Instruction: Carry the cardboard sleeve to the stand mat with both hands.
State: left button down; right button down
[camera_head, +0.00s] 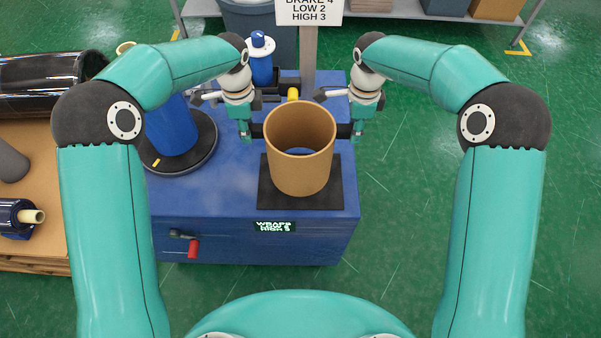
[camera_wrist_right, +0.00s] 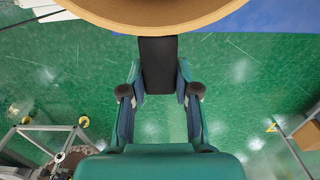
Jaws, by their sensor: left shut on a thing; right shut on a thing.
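The cardboard sleeve (camera_head: 300,165) is a wide, open-topped brown tube, upright at the front right of the blue machine. It stands on or just above the black square stand mat (camera_head: 330,195); I cannot tell whether it touches. My left gripper (camera_head: 254,131) is shut at the sleeve's left side and my right gripper (camera_head: 346,131) is shut at its right side, both near the upper part. In the right wrist view the sleeve's rim (camera_wrist_right: 150,22) crosses the top, and my right gripper (camera_wrist_right: 158,88) has a dark block between its fingers, against the sleeve.
A blue roll (camera_head: 170,128) stands on a round black turntable (camera_head: 203,150) left of the sleeve. A signpost (camera_head: 309,50) rises behind it. A red-handled lever (camera_head: 193,248) sticks out at the front. A pallet with dark rolls (camera_head: 45,85) is at the left. Green floor is clear at the right.

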pick_arm(q)
jog(key=shift+f, duration=0.15)
pick_arm(e)
jog(key=shift+f, duration=0.15)
